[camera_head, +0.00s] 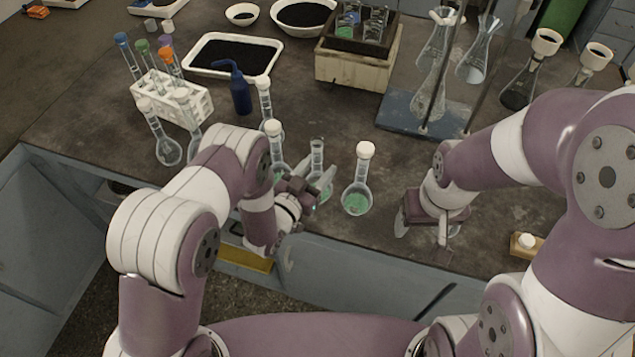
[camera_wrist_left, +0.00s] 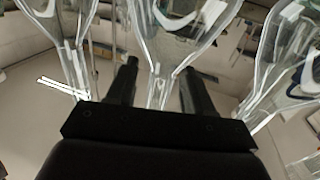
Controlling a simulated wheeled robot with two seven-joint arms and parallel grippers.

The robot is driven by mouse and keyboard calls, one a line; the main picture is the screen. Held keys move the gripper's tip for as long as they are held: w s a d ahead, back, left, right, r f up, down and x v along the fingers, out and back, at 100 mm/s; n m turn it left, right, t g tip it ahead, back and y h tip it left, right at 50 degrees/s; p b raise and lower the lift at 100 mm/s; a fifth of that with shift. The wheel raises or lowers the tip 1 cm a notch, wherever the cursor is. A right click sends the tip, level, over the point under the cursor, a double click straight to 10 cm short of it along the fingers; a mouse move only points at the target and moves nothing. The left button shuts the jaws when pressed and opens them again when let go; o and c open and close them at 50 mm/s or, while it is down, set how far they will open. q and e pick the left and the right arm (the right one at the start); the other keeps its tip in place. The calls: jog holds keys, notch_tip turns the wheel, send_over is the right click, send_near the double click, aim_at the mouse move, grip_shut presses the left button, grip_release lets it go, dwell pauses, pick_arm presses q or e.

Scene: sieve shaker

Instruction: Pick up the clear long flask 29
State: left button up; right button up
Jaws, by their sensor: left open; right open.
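Several clear long-necked flasks stand near the table's front edge. One without a visible stopper (camera_head: 317,153) holds a little green matter and is partly hidden by my left gripper (camera_head: 318,183). No number 29 is readable on any flask. My left gripper is open at this flask. In the left wrist view, the middle flask (camera_wrist_left: 165,40) has its neck between the two fingers (camera_wrist_left: 158,85), with no clear sign of a grip. A white-stoppered flask (camera_head: 356,190) with green contents stands just right. My right gripper (camera_head: 424,230) is open and empty further right.
Another stoppered flask (camera_head: 275,140) stands close left of my left gripper. A white tube rack (camera_head: 195,105), blue wash bottle (camera_head: 240,92) and black-filled tray (camera_head: 215,42) lie behind. A blue stand base (camera_head: 400,115) with flasks is at back right. Bare table shows behind the front flasks.

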pick_arm(q)
grip_shut()
jog(key=shift+r, duration=0.1)
